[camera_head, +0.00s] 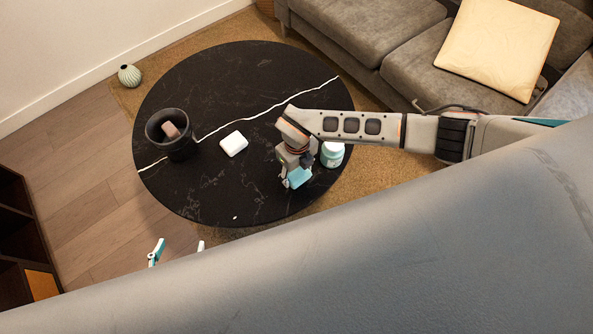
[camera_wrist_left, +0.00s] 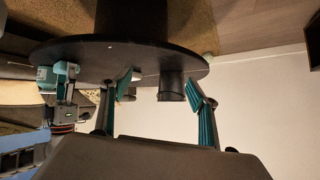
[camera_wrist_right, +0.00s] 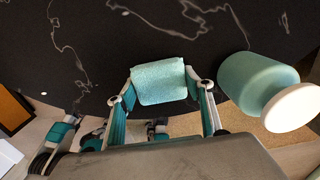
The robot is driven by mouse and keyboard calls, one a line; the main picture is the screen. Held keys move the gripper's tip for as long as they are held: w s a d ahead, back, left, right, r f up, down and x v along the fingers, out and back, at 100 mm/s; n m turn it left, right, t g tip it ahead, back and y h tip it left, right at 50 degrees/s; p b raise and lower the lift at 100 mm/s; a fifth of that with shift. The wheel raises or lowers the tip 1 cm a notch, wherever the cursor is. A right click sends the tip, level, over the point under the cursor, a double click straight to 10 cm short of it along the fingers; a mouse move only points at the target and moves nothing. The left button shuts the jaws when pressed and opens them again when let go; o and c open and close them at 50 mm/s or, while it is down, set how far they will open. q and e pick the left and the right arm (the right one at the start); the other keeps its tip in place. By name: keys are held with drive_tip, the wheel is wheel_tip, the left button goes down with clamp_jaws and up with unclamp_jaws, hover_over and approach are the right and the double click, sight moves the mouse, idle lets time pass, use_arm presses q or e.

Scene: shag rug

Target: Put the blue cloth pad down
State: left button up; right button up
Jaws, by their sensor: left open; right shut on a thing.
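The blue cloth pad (camera_wrist_right: 159,82) is light teal and sits between the fingers of my right gripper (camera_wrist_right: 161,92), which is shut on it. In the head view the pad (camera_head: 298,178) hangs under my right gripper (camera_head: 296,172), over the front right part of the black round table (camera_head: 230,85). I cannot tell whether the pad touches the tabletop. My left gripper (camera_head: 177,250) is open and empty, low in front of the table. In the left wrist view its fingers (camera_wrist_left: 165,95) are spread wide.
A teal jar with a white lid (camera_head: 332,154) stands right beside my right gripper. A white block (camera_head: 234,143) lies mid-table. A dark pot (camera_head: 172,146) with a brownish block (camera_head: 171,130) stands at the left. The tabletop's back half is clear. A grey sofa (camera_head: 400,45) is behind.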

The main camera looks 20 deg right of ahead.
drive_tip(key=shift+f, duration=0.1)
drive_tip(key=o, duration=0.8)
drive_tip(key=shift+o, duration=1.3)
